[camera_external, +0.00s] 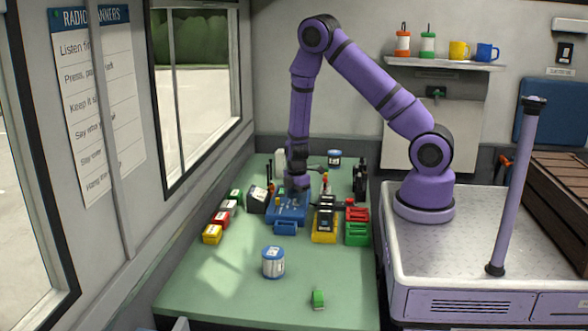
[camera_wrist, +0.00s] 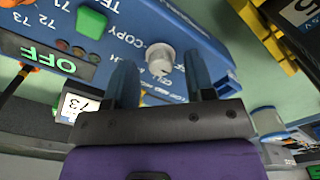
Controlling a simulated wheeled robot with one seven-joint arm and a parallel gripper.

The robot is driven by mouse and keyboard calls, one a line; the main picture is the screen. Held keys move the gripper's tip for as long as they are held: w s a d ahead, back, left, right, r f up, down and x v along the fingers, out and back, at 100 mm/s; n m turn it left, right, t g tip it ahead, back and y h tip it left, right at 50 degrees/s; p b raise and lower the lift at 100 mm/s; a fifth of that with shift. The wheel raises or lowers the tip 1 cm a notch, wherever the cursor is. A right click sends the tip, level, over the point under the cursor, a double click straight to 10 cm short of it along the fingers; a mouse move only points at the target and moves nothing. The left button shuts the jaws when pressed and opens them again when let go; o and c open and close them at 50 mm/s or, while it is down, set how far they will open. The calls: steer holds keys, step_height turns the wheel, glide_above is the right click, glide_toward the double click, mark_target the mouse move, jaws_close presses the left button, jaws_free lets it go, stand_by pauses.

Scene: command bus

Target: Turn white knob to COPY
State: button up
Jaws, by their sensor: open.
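The white knob (camera_wrist: 160,58) stands on a blue panel (camera_wrist: 185,22) in the wrist view. The word COPY is printed on the panel just left of the knob, upside down in this view. I cannot tell which mark the knob points at. My gripper (camera_wrist: 158,70) is open, with one dark finger on each side of the knob; contact is not clear. In the external view my gripper (camera_external: 297,188) points down over the blue device (camera_external: 288,214), and the knob cannot be made out there.
The panel also bears a green button (camera_wrist: 90,22) and a lit OFF display (camera_wrist: 48,57). A yellow device (camera_external: 324,235) stands close right of the blue one, and red and green boxes (camera_external: 357,233) beyond it.

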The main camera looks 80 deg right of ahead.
steer(key=shift+f, duration=0.25)
jaws_close()
